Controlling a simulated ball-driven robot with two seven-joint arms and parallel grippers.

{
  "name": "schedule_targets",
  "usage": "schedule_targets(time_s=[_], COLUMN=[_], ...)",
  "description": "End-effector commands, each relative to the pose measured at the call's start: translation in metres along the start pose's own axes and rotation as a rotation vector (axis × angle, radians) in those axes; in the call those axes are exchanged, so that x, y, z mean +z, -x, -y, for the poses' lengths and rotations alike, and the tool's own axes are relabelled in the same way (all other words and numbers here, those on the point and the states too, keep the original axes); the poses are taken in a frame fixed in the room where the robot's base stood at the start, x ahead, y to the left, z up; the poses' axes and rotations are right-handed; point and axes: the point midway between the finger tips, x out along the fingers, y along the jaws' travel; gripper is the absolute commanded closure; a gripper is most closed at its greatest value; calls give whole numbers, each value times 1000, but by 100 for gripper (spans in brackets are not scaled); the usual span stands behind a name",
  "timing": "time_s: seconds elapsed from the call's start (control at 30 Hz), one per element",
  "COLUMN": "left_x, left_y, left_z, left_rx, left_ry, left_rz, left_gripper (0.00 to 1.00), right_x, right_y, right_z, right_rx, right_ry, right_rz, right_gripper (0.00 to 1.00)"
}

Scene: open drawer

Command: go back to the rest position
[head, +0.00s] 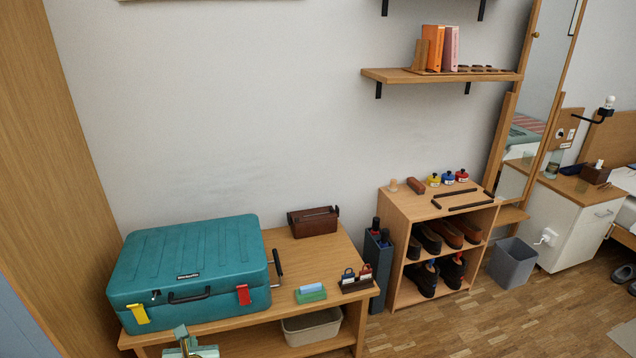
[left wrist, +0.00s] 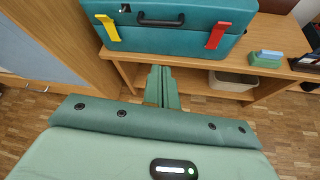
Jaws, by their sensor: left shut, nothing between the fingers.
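My left gripper (head: 190,345) shows at the bottom edge of the head view, in front of the wooden bench and the teal case. In the left wrist view my left gripper (left wrist: 162,75) points forward with its green fingers together and nothing between them. It is below and in front of the teal case (left wrist: 165,38), apart from it as far as I can tell. The case (head: 190,262) sits closed on the bench (head: 322,258), with a dark handle, a yellow latch and a red latch on its front. My right gripper is in neither view.
A brown box (head: 313,221), a green-and-blue block (head: 310,293) and a small dark holder (head: 356,284) stand on the bench. A pale bin (head: 312,328) is under it. A shoe rack (head: 398,208) and a grey bin (head: 512,263) stand to the right. Wooden floor (head: 560,318) lies clear at the front right.

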Motion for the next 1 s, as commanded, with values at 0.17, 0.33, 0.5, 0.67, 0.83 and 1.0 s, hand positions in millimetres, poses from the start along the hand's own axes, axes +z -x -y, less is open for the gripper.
schedule_targets(time_s=[0.17, 0.33, 0.5, 0.67, 0.83, 1.0], left_x=[6, 25, 18, -57, -188, -326], left_y=[-22, -39, -44, -38, -12, 45], left_z=[-75, -160, -222, -227, -234, -273], left_rx=[95, 201, 285, 235, -37, -520], left_ry=[-113, -242, -570, -1297, -2141, -2828], left_rz=[42, 90, 134, 155, 139, 152], left_gripper=[100, 100, 100, 100, 100, 100], right_x=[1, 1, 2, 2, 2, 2], right_y=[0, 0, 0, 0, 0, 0], right_z=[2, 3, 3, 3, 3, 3], right_rx=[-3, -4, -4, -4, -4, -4], right_ry=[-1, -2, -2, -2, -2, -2], right_rz=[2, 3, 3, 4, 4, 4], right_gripper=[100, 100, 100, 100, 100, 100])
